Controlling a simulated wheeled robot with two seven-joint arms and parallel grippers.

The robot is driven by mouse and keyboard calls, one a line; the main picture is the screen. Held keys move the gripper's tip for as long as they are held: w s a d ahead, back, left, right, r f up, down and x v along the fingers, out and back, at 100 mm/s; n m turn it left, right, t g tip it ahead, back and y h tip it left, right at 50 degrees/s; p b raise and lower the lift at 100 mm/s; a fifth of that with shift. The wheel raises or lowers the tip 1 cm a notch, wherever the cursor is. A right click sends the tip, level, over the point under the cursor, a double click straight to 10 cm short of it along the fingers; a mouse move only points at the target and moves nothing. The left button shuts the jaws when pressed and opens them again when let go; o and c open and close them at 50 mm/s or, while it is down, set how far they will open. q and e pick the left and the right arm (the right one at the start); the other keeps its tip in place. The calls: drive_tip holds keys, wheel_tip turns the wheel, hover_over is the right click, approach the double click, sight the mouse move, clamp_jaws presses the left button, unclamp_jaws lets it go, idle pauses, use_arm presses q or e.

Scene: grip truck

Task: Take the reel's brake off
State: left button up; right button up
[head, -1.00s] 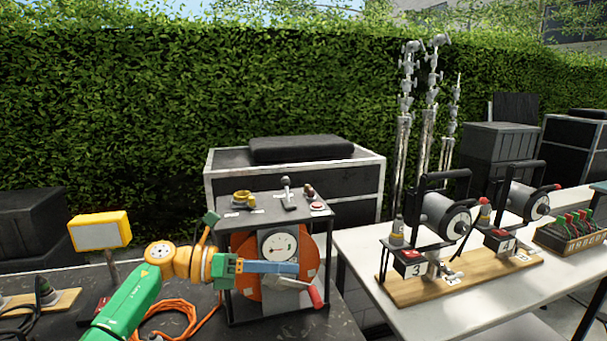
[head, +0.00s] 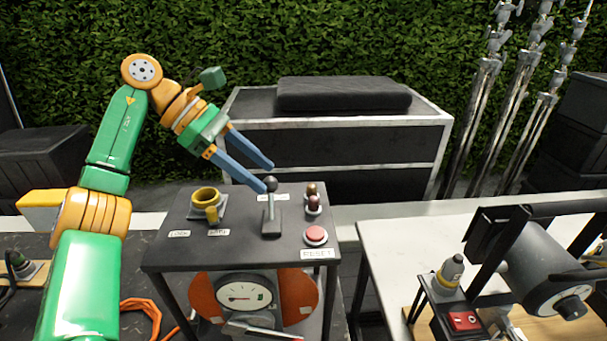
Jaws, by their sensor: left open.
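The reel (head: 205,297) is an orange disc in a dark frame, with a round gauge (head: 244,296) in front. On the frame's top stand a lever (head: 269,212) with a black knob, upright, and a yellow ring-shaped knob (head: 206,197) with two small labels before it, one seeming to read LOCK. My left gripper (head: 267,178) is open, its blue fingers pointing down right, tips right by the lever's black knob. I cannot tell whether they touch it. The crank (head: 262,331) at the reel's front is partly cut off. My right gripper is out of view.
A black-topped case (head: 340,95) is behind. An orange cable (head: 140,312) lies at left.

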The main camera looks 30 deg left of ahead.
sight(273, 188)
use_arm(q)
drive_tip(key=shift+w+d+f, duration=0.2)
drive_tip(key=shift+w+f, duration=0.05)
drive_tip(key=d+f, duration=0.3)
drive_tip(key=shift+w+d+f+b, duration=0.1)
drive_tip(key=shift+d+f+b, duration=0.2)
drive_tip(key=shift+d+b, duration=0.1)
drive_tip(key=shift+w+d+f, duration=0.25)
drive_tip(key=shift+w+f, duration=0.1)
drive_tip(key=shift+w, duration=0.1)
drive_tip(key=shift+s+r, duration=0.1)
drive_tip(key=shift+s, duration=0.1)
clamp_jaws()
idle(0.3)
